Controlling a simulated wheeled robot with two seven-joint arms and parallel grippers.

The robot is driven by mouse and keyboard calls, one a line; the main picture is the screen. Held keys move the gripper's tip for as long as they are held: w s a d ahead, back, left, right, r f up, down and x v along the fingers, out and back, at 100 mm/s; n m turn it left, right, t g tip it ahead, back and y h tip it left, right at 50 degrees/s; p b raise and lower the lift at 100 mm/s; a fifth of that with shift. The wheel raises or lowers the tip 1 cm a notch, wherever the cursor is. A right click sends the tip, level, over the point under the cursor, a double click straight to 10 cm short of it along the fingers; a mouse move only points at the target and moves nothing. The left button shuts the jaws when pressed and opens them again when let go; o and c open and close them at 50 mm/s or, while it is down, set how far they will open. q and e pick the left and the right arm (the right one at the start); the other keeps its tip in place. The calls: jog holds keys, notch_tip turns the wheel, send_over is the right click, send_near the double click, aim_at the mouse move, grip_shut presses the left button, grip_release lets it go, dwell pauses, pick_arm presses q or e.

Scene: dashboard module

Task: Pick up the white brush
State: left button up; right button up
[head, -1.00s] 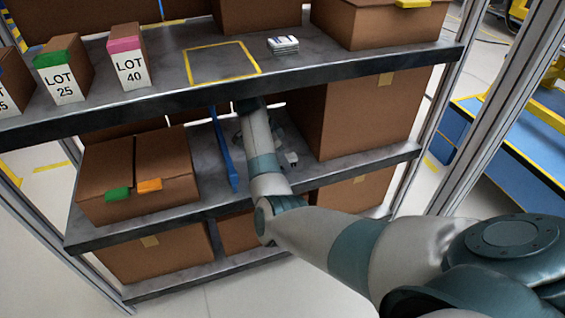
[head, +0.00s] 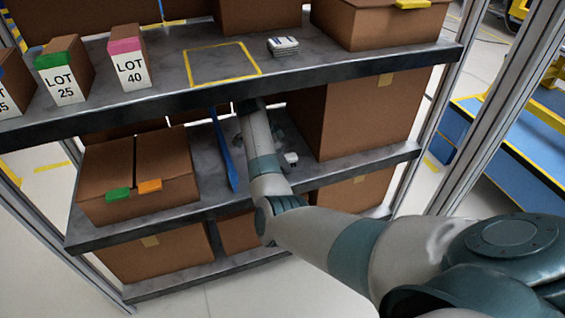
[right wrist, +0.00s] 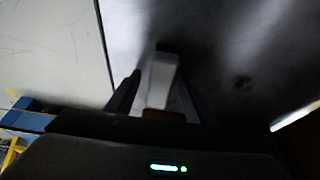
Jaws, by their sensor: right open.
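A white block-like thing, apparently the white brush (right wrist: 161,78), stands out between the fingers of my right gripper (right wrist: 155,92) in the right wrist view. Its lower end is brownish. The fingers are open, one on each side of it; the dim picture does not show whether they touch it. In the head view my right arm reaches into the middle shelf level, and the upper shelf hides the gripper. A small white piece (head: 291,158) shows beside the arm there; I cannot tell whether it is the brush. My left gripper is not in view.
The upper shelf (head: 330,70) hangs close above my right arm. A blue strip (head: 222,150) lies just left of the arm. A carton (head: 135,175) stands further left on the middle shelf, and a large carton (head: 365,115) stands to the right.

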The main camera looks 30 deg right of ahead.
aim_at(287, 158)
jog(key=c, duration=1.1)
jog(key=shift+c, duration=0.2)
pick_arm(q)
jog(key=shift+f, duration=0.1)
pick_arm(e)
jog(key=shift+r, duration=0.1)
